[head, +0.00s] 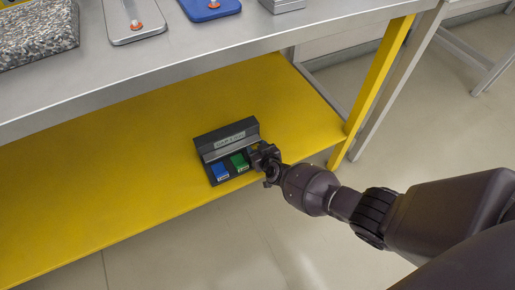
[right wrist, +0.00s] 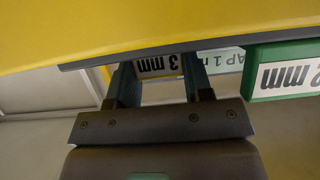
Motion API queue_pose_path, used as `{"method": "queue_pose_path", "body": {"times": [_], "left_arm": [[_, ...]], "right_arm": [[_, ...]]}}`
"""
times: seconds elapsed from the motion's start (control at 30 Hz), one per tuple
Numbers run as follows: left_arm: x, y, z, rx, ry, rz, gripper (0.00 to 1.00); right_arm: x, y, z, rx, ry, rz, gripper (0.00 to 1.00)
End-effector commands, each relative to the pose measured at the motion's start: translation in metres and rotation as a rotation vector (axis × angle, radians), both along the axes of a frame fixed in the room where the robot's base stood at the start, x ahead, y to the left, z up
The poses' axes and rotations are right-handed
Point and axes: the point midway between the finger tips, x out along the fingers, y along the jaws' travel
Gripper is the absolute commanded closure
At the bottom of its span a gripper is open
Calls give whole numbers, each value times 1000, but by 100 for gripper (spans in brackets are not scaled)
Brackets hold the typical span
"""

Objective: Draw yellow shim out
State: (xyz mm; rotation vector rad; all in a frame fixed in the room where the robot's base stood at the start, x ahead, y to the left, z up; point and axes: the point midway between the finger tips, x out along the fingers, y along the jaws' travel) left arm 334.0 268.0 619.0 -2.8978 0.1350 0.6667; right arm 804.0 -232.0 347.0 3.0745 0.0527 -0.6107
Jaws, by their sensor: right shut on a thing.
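The dark shim holder (head: 213,143) stands on the yellow lower shelf, near its front edge. A blue shim (head: 220,172) and a green shim (head: 239,161) sit side by side in it. My right gripper (head: 263,154) is at the holder's right end and hides the yellow shim in the head view. In the right wrist view, which is upside down, the yellow shim (right wrist: 158,66), marked "3 mm", is between the two fingers of my right gripper (right wrist: 158,82), which is shut on it. The green shim (right wrist: 288,76), marked "2 mm", is to the right. My left gripper is out of view.
The yellow shelf (head: 110,180) is otherwise clear. The grey worktop (head: 200,38) overhangs it, with a speckled block, a white plate and a blue plate (head: 209,9) on top. A yellow table leg (head: 372,85) rises right of the holder.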

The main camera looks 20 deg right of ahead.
Motion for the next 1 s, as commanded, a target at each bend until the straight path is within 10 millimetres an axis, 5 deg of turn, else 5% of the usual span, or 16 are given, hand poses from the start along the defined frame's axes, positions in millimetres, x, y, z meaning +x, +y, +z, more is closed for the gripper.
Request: {"method": "queue_pose_path", "body": {"times": [0.4,0.77,0.8,1.0], "left_arm": [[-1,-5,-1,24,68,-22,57],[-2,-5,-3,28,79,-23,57],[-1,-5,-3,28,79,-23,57],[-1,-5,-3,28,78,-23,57]], "right_arm": [[-44,-2,2,1,0,-1,96],[-52,-1,-3,0,5,0,96],[-52,-1,-3,0,5,0,52],[-51,-1,-2,0,3,0,28]]}}
